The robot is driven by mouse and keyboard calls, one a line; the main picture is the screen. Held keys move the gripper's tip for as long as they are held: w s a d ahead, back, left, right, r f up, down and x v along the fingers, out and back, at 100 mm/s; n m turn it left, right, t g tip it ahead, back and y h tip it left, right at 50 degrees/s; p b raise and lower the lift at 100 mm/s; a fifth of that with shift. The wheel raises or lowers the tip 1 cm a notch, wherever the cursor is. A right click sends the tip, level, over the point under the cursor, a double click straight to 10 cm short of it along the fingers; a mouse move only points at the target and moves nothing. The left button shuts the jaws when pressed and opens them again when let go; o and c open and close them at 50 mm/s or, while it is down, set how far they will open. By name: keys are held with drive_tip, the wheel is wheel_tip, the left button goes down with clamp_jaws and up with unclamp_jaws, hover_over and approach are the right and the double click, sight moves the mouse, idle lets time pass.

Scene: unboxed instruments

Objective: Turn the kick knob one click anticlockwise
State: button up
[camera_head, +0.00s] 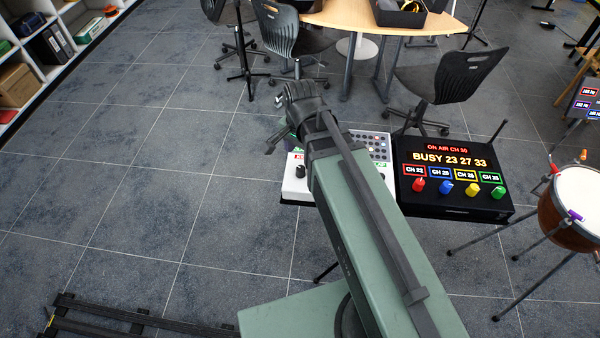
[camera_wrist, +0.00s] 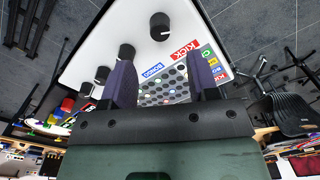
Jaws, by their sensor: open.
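The white drum panel (camera_wrist: 95,50) has a row of black knobs. In the wrist view, the large knob (camera_wrist: 161,27) at the top lies nearest the red KICK label (camera_wrist: 186,49); I take it as the kick knob. Its pointer is too small to read. My gripper (camera_wrist: 160,78) is open, with two dark blue fingers wide apart over the panel's button grid. Nothing is between them, and they are apart from that knob. In the head view, my arm hides much of the white panel (camera_head: 296,189); one black knob (camera_head: 300,171) shows at its left.
In the wrist view, another knob (camera_wrist: 127,52) is close beside the left finger, with more beyond. In the head view, a black ON AIR box (camera_head: 455,207) with coloured knobs adjoins on the right. A drum (camera_head: 560,222) stands farther right.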

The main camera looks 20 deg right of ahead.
sight(301, 168)
wheel_tip(301, 168, down, 8)
drive_tip(key=b, duration=0.6)
drive_tip(key=shift+f+b, duration=0.15)
drive_tip(key=shift+b, duration=0.2)
drive_tip(key=shift+c, duration=0.3)
drive_tip(key=c, duration=0.9)
drive_tip(key=shift+o, duration=0.2)
drive_tip(key=shift+n, duration=0.4)
drive_tip(key=shift+n, duration=2.5)
